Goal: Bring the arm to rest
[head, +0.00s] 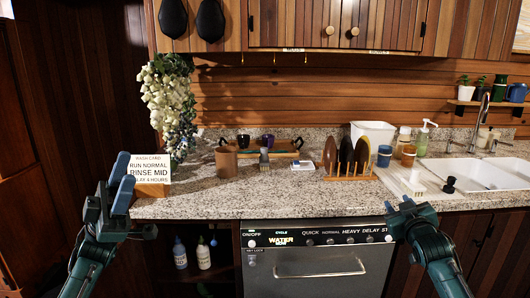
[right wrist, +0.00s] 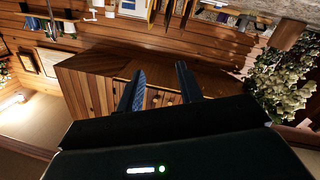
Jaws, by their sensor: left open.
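My left gripper (head: 112,180) is raised at the left of the head view, in front of the counter's left end. Its blue fingers point up and stand apart, with nothing seen between them. My right gripper (head: 398,208) is in front of the counter's front edge, right of the dishwasher panel. In the right wrist view its two fingers (right wrist: 160,70) are spread, with nothing between them. That view is tilted and shows wood panelling and cabinets beyond the fingers.
The granite counter (head: 270,205) carries a sign (head: 150,169), a wooden plate rack (head: 348,177) and a soap bottle (head: 423,139). A sink (head: 450,168) is at the right. Below are a dishwasher (head: 318,270) and an open shelf with bottles (head: 203,254). Cabinets hang above.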

